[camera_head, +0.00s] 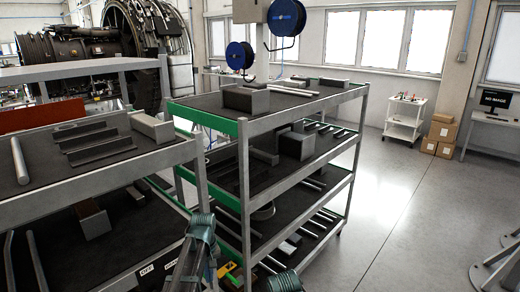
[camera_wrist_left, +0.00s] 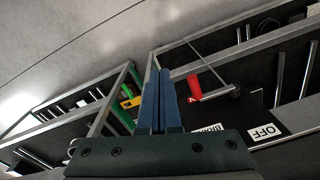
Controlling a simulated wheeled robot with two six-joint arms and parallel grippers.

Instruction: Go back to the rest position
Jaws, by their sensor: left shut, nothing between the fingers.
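My left gripper (camera_head: 198,240) is low in the head view, in front of the corner where the two shelf racks meet. In the left wrist view its two blue fingers (camera_wrist_left: 160,85) lie side by side, shut, with nothing between them. Beyond the fingers I see a red handle (camera_wrist_left: 194,88) and a white OFF label (camera_wrist_left: 265,132) to the right, and a yellow item (camera_wrist_left: 131,102) to the left. A small teal part of my other arm shows at the bottom edge of the head view. My right gripper is not in view.
A green-edged rack (camera_head: 245,160) with metal blocks and bars stands close ahead. Another rack (camera_head: 110,165) with metal profiles stands at the left. The floor (camera_head: 400,220) at the right is open. A white cart (camera_head: 404,117) and cardboard boxes (camera_head: 440,133) stand farther back.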

